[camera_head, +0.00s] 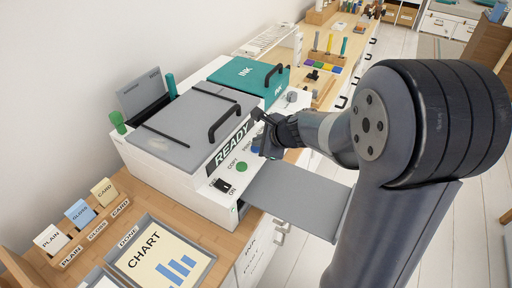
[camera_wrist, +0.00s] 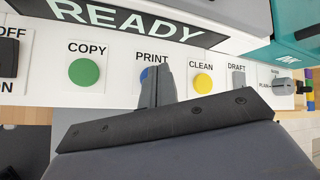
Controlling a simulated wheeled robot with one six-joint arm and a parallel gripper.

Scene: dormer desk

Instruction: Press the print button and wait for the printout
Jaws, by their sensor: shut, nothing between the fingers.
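The white printer (camera_head: 155,165) stands on the wooden desk, with a READY display (camera_head: 232,142) on its front. In the wrist view, a row of controls runs below the READY display (camera_wrist: 125,20). My gripper (camera_wrist: 158,72) is shut and empty, with its tips in front of the blue print button (camera_wrist: 145,74). The tips hide most of that button; I cannot tell whether they touch it or whether it is pushed in. In the head view my gripper (camera_head: 263,138) is at the printer's front panel. The grey output tray (camera_head: 295,200) sticks out below and is bare.
Beside the print button are the green copy button (camera_wrist: 84,72) and the yellow clean button (camera_wrist: 203,81). A black OFF/ON switch (camera_head: 222,186) sits at the panel's left. A DONE tray (camera_head: 140,222) holds a chart sheet (camera_head: 160,258). The teal ink lid (camera_head: 250,76) is closed.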

